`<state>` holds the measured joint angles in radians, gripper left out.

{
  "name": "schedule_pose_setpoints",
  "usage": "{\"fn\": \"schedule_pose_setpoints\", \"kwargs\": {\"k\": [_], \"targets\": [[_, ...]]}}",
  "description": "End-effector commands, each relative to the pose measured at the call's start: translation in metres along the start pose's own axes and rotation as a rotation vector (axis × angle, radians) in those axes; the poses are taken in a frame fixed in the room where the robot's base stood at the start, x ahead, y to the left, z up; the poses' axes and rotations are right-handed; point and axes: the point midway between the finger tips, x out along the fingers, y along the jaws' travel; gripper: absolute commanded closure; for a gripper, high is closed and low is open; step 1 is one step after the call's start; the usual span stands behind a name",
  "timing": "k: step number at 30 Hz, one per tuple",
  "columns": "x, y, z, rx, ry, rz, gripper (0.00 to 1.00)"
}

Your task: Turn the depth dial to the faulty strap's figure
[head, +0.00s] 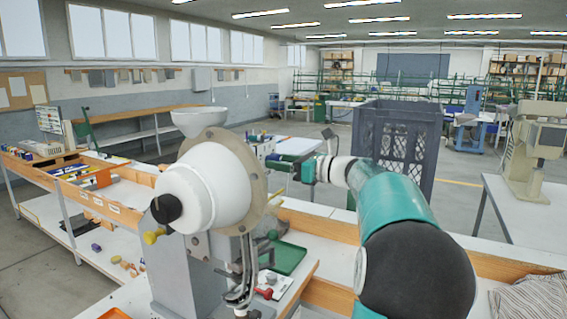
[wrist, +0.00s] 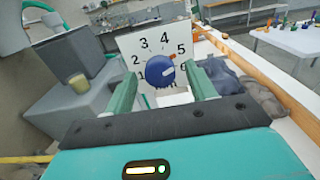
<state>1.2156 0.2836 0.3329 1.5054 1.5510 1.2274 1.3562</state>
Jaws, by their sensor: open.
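The blue depth dial (wrist: 160,70) sits on a white plate (wrist: 128,44) printed with figures, of which 2 to 6 read clearly. A white line on the dial points to the right, roughly toward the 5 and 6 side. My gripper (wrist: 162,72) is open, with one green finger on each side of the dial in the wrist view. I cannot tell whether the fingers touch it. In the head view my gripper (head: 292,165) is partly behind the press (head: 205,185), and the dial cannot be made out. I cannot identify a faulty strap.
A dark crate (head: 395,145) stands behind my arm. A green tray (head: 285,257) lies on the bench beside the press. A wooden-edged shelf unit (head: 100,205) with small parts is at the left. Crumpled grey cloth (wrist: 248,88) lies right of the dial plate.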

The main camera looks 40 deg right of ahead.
Motion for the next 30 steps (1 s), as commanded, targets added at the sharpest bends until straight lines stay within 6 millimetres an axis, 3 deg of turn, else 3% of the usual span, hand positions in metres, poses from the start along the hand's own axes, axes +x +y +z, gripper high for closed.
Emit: {"fn": "schedule_pose_setpoints", "kwargs": {"k": [6, 13, 23, 30], "targets": [[-0.0003, -0.0003, 0.0001, 0.0, 0.0, -0.001, 0.45], [-0.0006, -0.0003, 0.0002, -0.001, 0.0, -0.001, 0.89], [-0.001, -0.0003, 0.0003, -0.032, 0.0, -0.001, 0.89], [-0.0007, 0.0, 0.0003, -0.148, 0.001, 0.0, 0.89]]}}
